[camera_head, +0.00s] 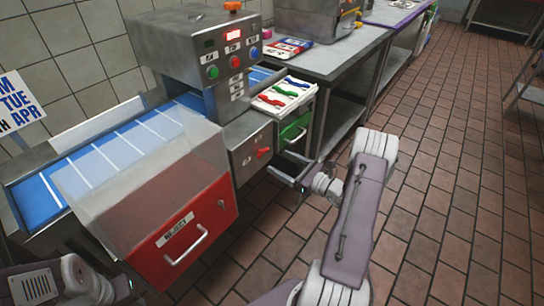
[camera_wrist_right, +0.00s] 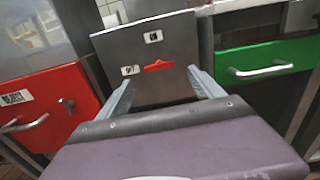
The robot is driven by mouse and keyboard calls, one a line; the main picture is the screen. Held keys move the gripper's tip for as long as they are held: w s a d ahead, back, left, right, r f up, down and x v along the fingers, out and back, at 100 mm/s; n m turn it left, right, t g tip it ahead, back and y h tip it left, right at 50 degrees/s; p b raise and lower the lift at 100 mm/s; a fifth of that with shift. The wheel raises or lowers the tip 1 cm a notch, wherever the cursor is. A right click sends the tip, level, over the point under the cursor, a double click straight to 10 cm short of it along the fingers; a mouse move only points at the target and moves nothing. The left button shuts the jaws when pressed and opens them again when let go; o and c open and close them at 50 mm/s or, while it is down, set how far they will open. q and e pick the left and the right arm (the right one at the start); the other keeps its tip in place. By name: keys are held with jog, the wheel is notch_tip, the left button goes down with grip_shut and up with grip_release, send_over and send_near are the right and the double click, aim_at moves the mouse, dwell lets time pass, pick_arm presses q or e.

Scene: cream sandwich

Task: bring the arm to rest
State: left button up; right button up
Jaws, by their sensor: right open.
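My right arm reaches in from the bottom of the head view. Its gripper (camera_head: 288,170) is open and empty, in front of the metal cabinet with a red latch (camera_head: 263,152). In the right wrist view the two fingers of my right gripper (camera_wrist_right: 163,88) stand wide apart, with the grey panel and its red latch (camera_wrist_right: 158,65) beyond them. Nothing is between the fingers. Part of my left arm shows at the bottom left of the head view; its gripper is out of view.
The red reject bin (camera_head: 185,232) is left of my right gripper; the green drawer (camera_head: 294,131) is beyond it. A blue conveyor (camera_head: 120,148) runs under a control box (camera_head: 205,45). A steel table (camera_head: 345,55) stands behind. The tiled floor (camera_head: 450,170) at right is largely clear.

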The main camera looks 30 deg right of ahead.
jog(key=v, duration=0.3)
jog(key=shift+a, duration=0.1)
dwell(0.3)
